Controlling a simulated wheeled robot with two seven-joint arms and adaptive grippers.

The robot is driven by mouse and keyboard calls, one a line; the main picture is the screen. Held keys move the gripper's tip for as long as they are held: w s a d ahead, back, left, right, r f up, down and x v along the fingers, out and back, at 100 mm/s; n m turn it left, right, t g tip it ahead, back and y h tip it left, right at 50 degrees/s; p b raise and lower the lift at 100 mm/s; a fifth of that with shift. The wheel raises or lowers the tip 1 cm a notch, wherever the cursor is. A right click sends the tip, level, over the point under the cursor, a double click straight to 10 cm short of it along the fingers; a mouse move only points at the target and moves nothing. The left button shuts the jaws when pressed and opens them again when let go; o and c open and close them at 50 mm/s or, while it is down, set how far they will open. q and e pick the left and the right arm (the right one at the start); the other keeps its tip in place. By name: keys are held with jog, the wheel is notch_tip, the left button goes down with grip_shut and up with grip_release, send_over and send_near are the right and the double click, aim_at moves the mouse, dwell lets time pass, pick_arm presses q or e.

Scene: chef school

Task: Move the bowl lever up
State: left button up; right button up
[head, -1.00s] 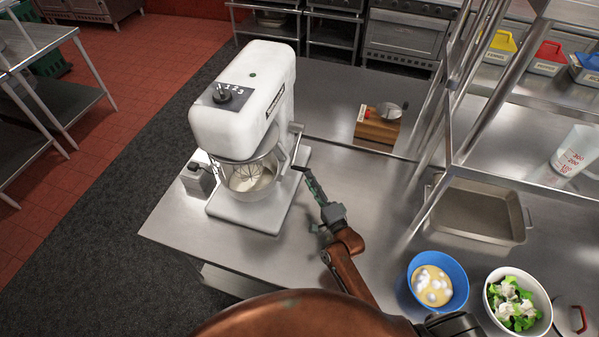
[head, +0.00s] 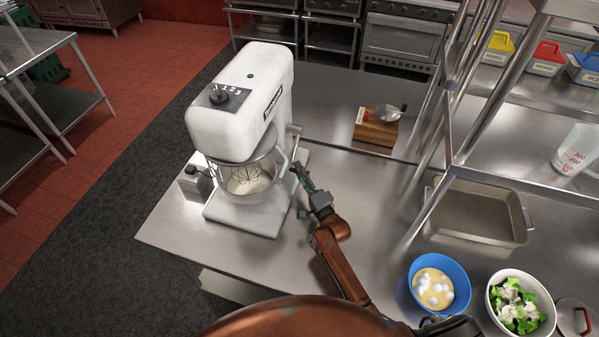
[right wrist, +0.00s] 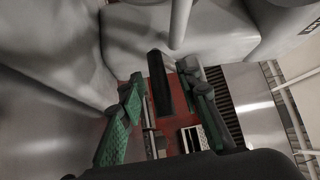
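The white stand mixer (head: 242,95) stands on the steel table, with a metal bowl (head: 248,187) of pale contents and a wire whisk under its head. The bowl lever is on its right side; in the right wrist view its dark handle (right wrist: 159,82) points between my fingers. My right gripper (head: 301,178) is beside the mixer's right side, at the lever. The right wrist view shows its two green-padded fingers (right wrist: 166,108) apart, one on each side of the handle, with gaps visible. The lever's end is largely hidden by the gripper in the head view. My left gripper is not in view.
A wooden block (head: 376,128) sits behind on the table. A metal tray (head: 528,238), a blue bowl (head: 461,299) and a white salad bowl (head: 549,306) are to the right, near shelf posts (head: 447,120). Bare table (head: 375,190) lies right of the gripper.

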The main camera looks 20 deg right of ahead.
grip_shut()
dwell(0.3)
dwell(0.4)
